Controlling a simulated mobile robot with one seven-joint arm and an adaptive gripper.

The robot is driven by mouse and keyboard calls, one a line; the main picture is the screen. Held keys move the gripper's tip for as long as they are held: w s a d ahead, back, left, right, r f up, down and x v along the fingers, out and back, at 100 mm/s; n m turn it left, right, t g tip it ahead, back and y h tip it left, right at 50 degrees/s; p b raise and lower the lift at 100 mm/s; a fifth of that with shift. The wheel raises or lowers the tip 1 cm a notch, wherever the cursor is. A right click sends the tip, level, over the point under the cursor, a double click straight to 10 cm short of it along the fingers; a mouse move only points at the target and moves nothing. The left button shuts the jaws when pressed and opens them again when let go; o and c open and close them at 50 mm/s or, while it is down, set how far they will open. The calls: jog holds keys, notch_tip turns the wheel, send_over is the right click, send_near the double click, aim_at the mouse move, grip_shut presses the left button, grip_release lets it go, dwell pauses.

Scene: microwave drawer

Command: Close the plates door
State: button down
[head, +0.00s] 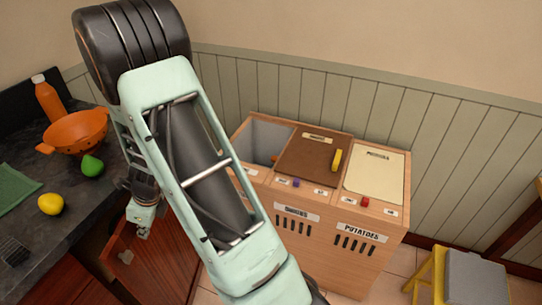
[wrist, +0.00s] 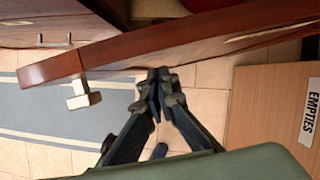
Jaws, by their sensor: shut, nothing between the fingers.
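A reddish-brown cabinet door (wrist: 190,45) stands open across the upper part of the wrist view, with a pale metal handle (wrist: 83,95) near its left end. I take it for the plates door, but no readable label confirms that. In the head view an open door (head: 135,262) shows low on the left beneath the counter, partly hidden by my arm. My gripper (wrist: 161,74) is shut and empty. Its fingertips are close to the door, right of the handle; I cannot tell whether they touch it.
A wooden bin unit (head: 335,265) stands right of my arm; its side marked EMPTIES (wrist: 270,110) is near my gripper's right. The dark counter (head: 85,165) holds an orange colander (head: 75,130), a bottle and fruit. A yellow stool (head: 440,275) stands at lower right.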

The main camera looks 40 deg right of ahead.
aim_at(127, 227)
jog(key=shift+m+h, duration=0.3)
jog(key=shift+m, duration=0.5)
jog(key=w+a+p, duration=0.1)
jog(key=w, duration=0.1)
jog(key=w+a+p, duration=0.2)
jog(key=shift+w+a+r, duration=0.1)
jog(key=shift+a+r, duration=0.05)
jog(key=shift+w+a+m, duration=0.3)
jog(key=shift+w+a, duration=0.05)
jog(key=shift+w, duration=0.2)
